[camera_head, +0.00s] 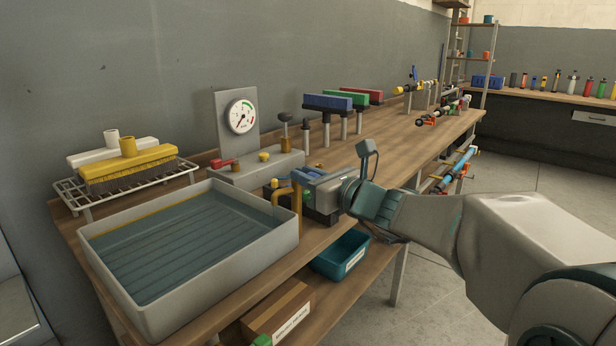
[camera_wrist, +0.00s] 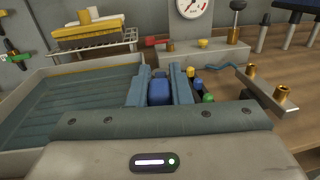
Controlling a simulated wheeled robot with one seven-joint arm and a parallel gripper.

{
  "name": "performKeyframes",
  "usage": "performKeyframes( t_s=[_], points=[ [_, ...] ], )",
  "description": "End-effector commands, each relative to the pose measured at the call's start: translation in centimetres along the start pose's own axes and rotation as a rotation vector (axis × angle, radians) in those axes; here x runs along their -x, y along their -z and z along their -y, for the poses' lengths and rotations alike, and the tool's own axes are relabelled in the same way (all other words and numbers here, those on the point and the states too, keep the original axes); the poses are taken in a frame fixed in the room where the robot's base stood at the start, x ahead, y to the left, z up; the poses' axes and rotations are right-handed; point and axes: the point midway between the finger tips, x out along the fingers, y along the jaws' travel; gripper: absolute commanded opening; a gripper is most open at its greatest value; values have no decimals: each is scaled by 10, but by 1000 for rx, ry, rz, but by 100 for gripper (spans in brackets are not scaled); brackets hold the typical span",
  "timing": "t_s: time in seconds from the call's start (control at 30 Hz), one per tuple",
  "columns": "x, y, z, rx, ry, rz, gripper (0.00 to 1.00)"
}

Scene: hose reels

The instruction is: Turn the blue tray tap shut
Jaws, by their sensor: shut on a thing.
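The grey tray (camera_head: 222,268) holds dark water and stands at the near left end of the bench. It also shows at left in the wrist view (camera_wrist: 28,84). The blue tap handle (camera_wrist: 159,92) sits between my two fingers in the wrist view. My gripper (camera_wrist: 161,80) is shut on it, one finger on each side. In the head view my gripper (camera_head: 310,178) reaches in from the right and covers most of the tap. The valve body below is hidden.
A rack with a yellow brush (camera_head: 128,170) stands behind the tray. A pressure gauge (camera_head: 241,117) and a grey block with small knobs (camera_head: 262,168) stand behind the tap. A teal bin (camera_head: 340,256) and a cardboard box (camera_head: 277,312) sit below.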

Motion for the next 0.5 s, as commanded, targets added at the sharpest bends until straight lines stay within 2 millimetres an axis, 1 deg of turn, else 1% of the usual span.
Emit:
performKeyframes(
  t_s=[0.27, 0.5],
  points=[
    [0, 5, -4, 4, 66, 1, 0],
    [0, 8, -9, 3, 192, 3, 0]
  ],
)
